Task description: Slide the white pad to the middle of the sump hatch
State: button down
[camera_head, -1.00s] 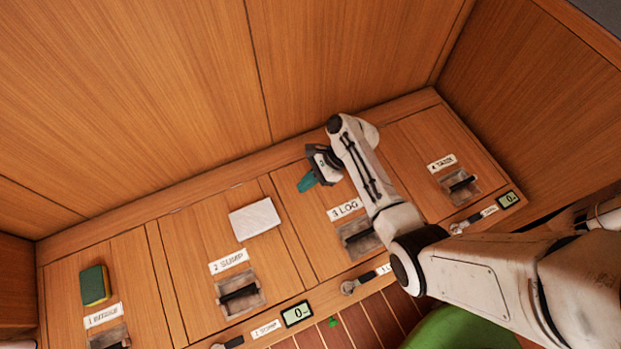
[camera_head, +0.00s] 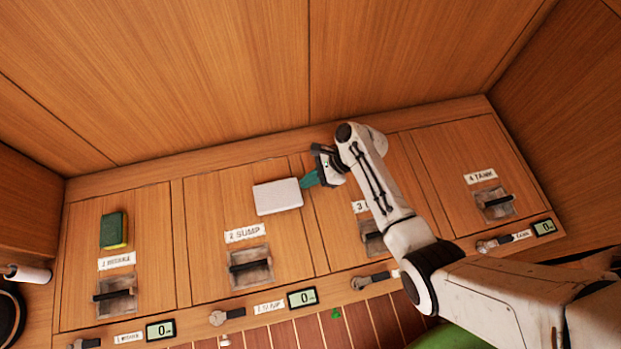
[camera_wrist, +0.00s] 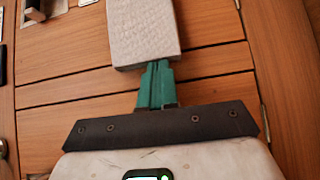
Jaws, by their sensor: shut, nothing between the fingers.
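The white pad (camera_head: 278,196) lies flat on the sump hatch (camera_head: 215,212), toward the hatch's right side and above its "2 SUMP" label (camera_head: 244,233). My gripper (camera_head: 309,180) is shut and empty, with its green fingertips at the pad's right edge. In the wrist view the pad (camera_wrist: 143,30) lies straight ahead of the shut green fingers (camera_wrist: 156,70). The fingertips look to be at or touching its near edge. The hatch's recessed black handle (camera_head: 250,267) sits below the label.
A green and yellow sponge (camera_head: 114,230) lies on the hatch to the left. The log hatch (camera_head: 327,232) is under my arm, and the tank hatch (camera_head: 462,150) is at the right. A wooden wall rises behind the hatches. Small displays (camera_head: 301,298) and levers line the front edge.

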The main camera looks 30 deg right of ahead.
aim_at(265, 192)
jog(key=w+a+p, duration=0.1)
jog(key=a, duration=0.2)
jog(key=w+a, duration=0.1)
jog(key=a, duration=0.3)
jog(key=w+a+p, duration=0.1)
jog(key=a, duration=0.2)
jog(key=shift+w+a+p, duration=0.3)
jog(key=shift+p, duration=0.05)
